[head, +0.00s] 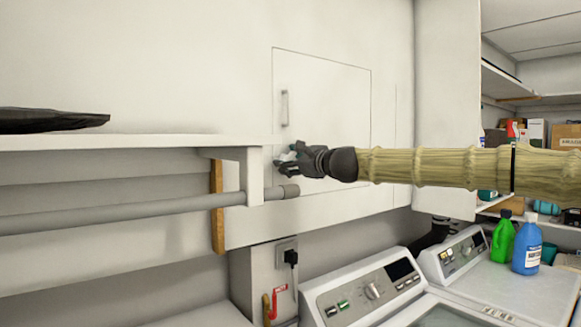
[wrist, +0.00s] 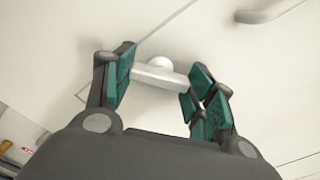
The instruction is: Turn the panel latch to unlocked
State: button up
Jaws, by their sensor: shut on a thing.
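A pale square panel (head: 335,100) with a vertical handle (head: 285,108) is set in the white wall; the handle also shows at the top right in the wrist view (wrist: 270,10). The panel latch (wrist: 158,74) is a small whitish lever with a round knob, near the panel's lower left edge. My gripper (head: 287,161) is at the latch, its teal-padded fingers (wrist: 158,80) on both sides of it, shut on it. In the head view the fingers mostly hide the latch.
A white shelf (head: 130,142) with a black item and a grey rail (head: 120,211) below it ends just left of my gripper. Two machines (head: 370,290) stand below. Green (head: 503,238) and blue (head: 527,245) bottles stand at the right.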

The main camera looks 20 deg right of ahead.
jog(key=n+b, duration=0.3)
jog(key=n, duration=0.2)
jog(key=n+b, duration=0.2)
jog(key=n, duration=0.3)
jog(key=shift+b, duration=0.4)
jog(key=shift+n, duration=0.3)
jog(key=o, duration=1)
jog(key=shift+w, duration=0.1)
jog(key=shift+v, duration=6.1)
